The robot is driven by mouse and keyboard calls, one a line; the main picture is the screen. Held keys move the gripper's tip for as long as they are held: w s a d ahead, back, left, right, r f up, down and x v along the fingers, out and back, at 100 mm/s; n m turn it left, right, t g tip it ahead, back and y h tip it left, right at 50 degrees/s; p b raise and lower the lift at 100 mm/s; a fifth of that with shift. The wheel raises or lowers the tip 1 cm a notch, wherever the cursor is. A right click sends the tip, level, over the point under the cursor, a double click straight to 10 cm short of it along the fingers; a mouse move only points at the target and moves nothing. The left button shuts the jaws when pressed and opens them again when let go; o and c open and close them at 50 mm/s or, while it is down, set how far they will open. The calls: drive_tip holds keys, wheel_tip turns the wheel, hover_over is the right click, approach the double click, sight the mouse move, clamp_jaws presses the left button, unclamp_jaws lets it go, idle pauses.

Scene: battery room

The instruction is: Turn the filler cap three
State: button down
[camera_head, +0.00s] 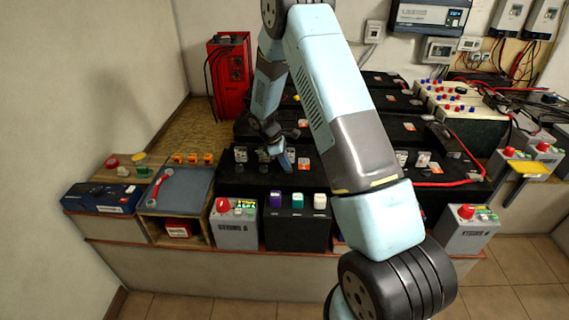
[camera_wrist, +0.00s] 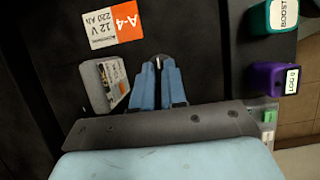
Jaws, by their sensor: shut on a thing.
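My gripper (camera_wrist: 158,64) points down at the black battery top, its two blue fingers close together. In the head view, my gripper (camera_head: 285,166) is low over the near row of black batteries (camera_head: 235,180). The fingertips are shut on a small dark cap with a pale edge, mostly hidden between them. I cannot read a number on the cap. An orange and white label (camera_wrist: 112,24) reading A-4, 12 V, 220 Ah lies just beyond the fingertips on the battery top.
A grey block (camera_wrist: 106,84) with a label stands close left of my fingers. Purple (camera_wrist: 274,78) and teal (camera_wrist: 274,16) caps stand to the right. A grey String A box (camera_head: 235,222) stands at the front, and a red wrench (camera_head: 162,186) lies on a tray at left.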

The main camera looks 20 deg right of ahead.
drive_tip(key=shift+w+a, duration=0.2)
drive_tip(key=shift+w, duration=0.05)
drive_tip(key=c, duration=1.5)
unclamp_jaws()
drive_tip(key=o, duration=0.3)
drive_tip(key=shift+s+d, duration=0.1)
drive_tip(key=shift+d, duration=0.05)
drive_tip(key=shift+v, duration=6.85)
